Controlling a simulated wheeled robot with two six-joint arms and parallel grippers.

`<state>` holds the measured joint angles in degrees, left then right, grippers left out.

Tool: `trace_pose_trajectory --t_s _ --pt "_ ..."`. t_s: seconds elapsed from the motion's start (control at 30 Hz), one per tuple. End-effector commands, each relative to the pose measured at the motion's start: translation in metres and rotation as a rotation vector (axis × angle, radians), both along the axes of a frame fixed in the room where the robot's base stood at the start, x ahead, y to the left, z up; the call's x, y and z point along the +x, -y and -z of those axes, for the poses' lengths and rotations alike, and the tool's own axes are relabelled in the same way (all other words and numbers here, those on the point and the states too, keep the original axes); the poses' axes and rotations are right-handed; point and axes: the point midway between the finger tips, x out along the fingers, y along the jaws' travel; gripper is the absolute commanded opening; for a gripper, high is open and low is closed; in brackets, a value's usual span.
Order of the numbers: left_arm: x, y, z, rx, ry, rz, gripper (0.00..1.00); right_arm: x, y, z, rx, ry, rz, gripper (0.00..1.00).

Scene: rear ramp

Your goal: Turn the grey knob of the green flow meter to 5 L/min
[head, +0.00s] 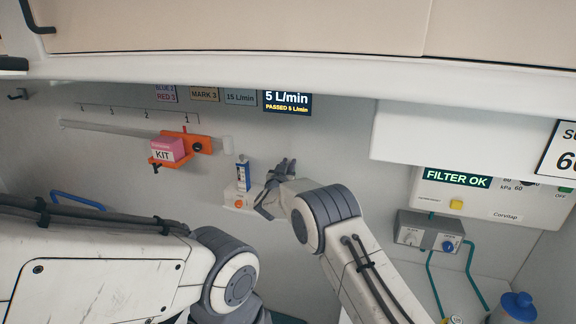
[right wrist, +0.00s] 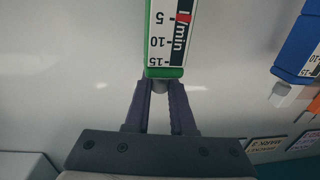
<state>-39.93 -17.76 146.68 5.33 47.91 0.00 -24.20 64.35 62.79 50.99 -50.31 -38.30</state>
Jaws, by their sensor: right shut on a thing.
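The green flow meter (right wrist: 165,72) is upside down at the top middle of the right wrist view, with a white L/min scale and a red mark beside the printed unit. My right gripper (right wrist: 158,88) is shut on the grey knob at the meter's end; the fingers hide most of the knob. In the head view my right gripper (head: 280,172) is at the back wall, and I cannot make out the green meter behind it. A display (head: 287,102) on the wall reads "5 L/min" and "PASSED 5 L/min". My left gripper is out of view.
A blue flow meter (right wrist: 297,45) with its own grey knob (right wrist: 280,91) is beside the green one. An orange holder (head: 200,144) with a pink kit box (head: 166,150) is on the wall rail. A grey valve box (head: 425,232) is at the right.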

Motion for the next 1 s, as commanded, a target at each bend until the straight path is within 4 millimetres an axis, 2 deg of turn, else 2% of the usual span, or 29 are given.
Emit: trace_pose_trajectory --t_s 0.4,0.43,0.47,0.5,0.83,1.0 --pt "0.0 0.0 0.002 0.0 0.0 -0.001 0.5 0.0 0.0 0.0 0.0 -0.001 0.041 0.0" --pt "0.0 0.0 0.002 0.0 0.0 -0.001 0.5 0.0 0.0 0.0 0.0 0.0 0.04 0.34" --pt "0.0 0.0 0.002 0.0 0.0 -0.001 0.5 0.0 0.0 0.0 0.0 0.0 0.04 0.45" --pt "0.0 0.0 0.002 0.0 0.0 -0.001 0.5 0.0 0.0 0.0 0.0 0.0 0.04 0.53" --pt "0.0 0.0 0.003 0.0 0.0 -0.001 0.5 -0.001 0.0 0.0 0.001 -0.001 0.04 0.53" --pt "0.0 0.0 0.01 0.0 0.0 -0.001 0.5 -0.013 -0.005 0.002 0.0 -0.001 0.039 0.53"
